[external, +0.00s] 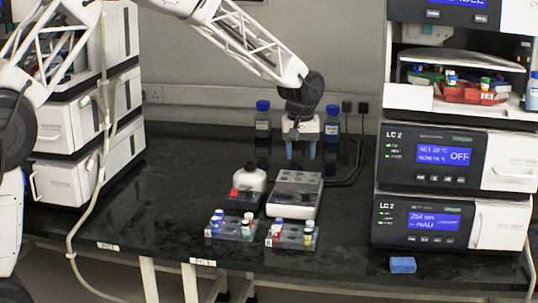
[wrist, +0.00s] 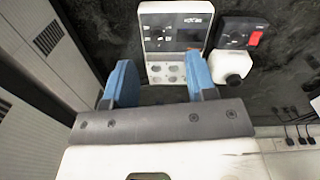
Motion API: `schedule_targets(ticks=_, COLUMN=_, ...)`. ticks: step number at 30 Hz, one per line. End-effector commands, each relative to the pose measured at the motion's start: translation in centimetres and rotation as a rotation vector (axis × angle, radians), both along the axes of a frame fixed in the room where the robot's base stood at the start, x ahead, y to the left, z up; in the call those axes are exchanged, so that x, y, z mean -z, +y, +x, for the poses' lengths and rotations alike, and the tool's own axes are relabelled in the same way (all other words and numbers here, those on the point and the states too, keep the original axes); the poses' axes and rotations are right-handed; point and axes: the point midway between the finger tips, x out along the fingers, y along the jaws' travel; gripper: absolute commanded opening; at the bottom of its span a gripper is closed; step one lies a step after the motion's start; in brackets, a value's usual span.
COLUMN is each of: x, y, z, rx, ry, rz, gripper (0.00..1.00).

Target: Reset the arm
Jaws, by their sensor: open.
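My gripper (external: 301,150) is open and empty, with its two blue fingers pointing down in the air above the back of the dark bench (external: 180,200). In the wrist view the blue fingers (wrist: 163,85) stand apart with nothing between them. Below and in front of the gripper in the external view is a grey-white device (external: 295,192) with wells. The device also shows beyond the fingertips in the wrist view (wrist: 176,40). My gripper is apart from it.
Two racks of vials (external: 232,232) (external: 292,238) sit at the front. Blue-capped bottles (external: 262,122) (external: 332,126) stand behind. Instrument stacks rise left (external: 95,120) and right (external: 455,185). A blue block (external: 403,265) lies front right.

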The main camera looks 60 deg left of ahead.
Motion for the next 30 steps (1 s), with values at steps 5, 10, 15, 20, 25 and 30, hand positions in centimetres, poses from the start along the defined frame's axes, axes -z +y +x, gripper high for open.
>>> schedule_targets(ticks=5, x=-4.0, y=-2.3, z=-3.6, rx=0.076, ry=-0.018, rz=0.005, gripper=0.52)
schedule_targets(ticks=10, x=-7.2, y=-4.2, z=-7.2, rx=0.147, ry=-0.032, rz=0.01, gripper=0.52)
schedule_targets(ticks=15, x=-10.0, y=-6.1, z=-11.1, rx=0.219, ry=-0.045, rz=0.015, gripper=0.52)
schedule_targets(ticks=20, x=-12.3, y=-7.7, z=-14.9, rx=0.286, ry=-0.059, rz=0.022, gripper=0.52)
schedule_targets(ticks=25, x=-14.4, y=-9.4, z=-19.0, rx=0.359, ry=-0.075, rz=0.028, gripper=0.52)
schedule_targets(ticks=30, x=-16.0, y=-10.9, z=-23.4, rx=0.43, ry=-0.089, rz=0.036, gripper=0.52)
